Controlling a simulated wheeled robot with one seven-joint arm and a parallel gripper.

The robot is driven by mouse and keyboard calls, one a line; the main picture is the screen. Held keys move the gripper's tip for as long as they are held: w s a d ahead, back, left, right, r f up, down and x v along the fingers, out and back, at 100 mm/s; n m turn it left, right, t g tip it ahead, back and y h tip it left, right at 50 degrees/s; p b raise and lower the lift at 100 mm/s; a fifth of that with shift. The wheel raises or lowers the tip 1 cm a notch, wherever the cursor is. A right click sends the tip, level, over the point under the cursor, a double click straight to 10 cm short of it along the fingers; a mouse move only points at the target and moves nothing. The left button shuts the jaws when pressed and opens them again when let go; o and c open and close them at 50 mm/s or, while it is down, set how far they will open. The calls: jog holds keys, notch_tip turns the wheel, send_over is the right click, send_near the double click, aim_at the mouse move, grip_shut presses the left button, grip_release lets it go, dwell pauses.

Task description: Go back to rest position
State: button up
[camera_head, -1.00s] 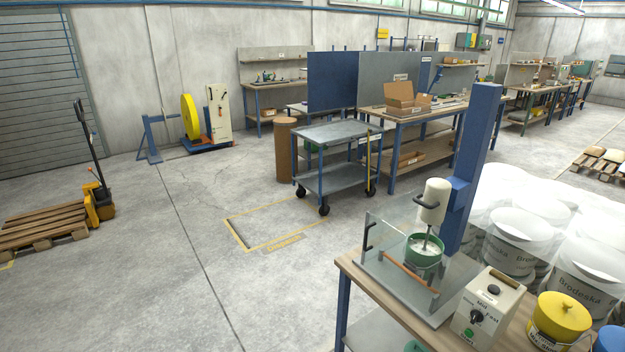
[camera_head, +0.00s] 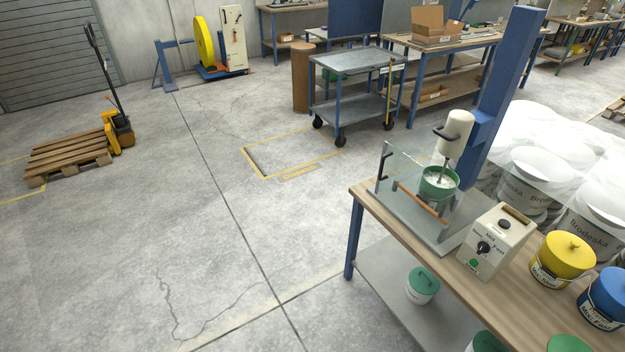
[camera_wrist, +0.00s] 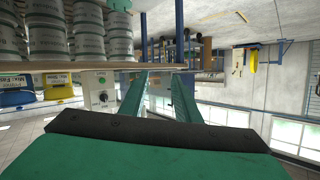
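My gripper (camera_wrist: 161,88) shows only in the wrist view, where the picture is upside down. Its two green fingers stand apart with nothing held between them. The broad green body of the gripper, with a dark edge, fills the bottom of that view. My arm and gripper are not in the head view. Beyond the fingers, the wrist view shows the control box (camera_wrist: 97,90) and the workbench edge. In the head view, the mixer (camera_head: 457,134) stands over a green pot (camera_head: 438,183) on the workbench (camera_head: 375,205), behind a clear guard.
A yellow bucket (camera_head: 562,258) and a blue bucket (camera_head: 606,297) stand on the workbench at right. White tubs (camera_head: 590,215) stand behind it. A cart (camera_head: 350,108) stands beyond the marked floor area. A pallet truck (camera_head: 118,128) is at left. The floor between is clear.

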jog(key=s+a+r+n+y, duration=0.2)
jog(key=s+a+r, duration=0.3)
jog(key=s+a, duration=0.2)
jog(key=s+a+r+n+t+y, duration=0.1)
jog(key=s+a+r+n+y, duration=0.1)
jog(key=s+a+r, duration=0.4)
jog(key=shift+s+a+n+t, duration=0.3)
jog(key=shift+s+a+n, duration=0.3)
jog(key=shift+s+a, duration=0.55)
jog(key=shift+s+d, duration=0.1)
jog(key=shift+d, duration=0.05)
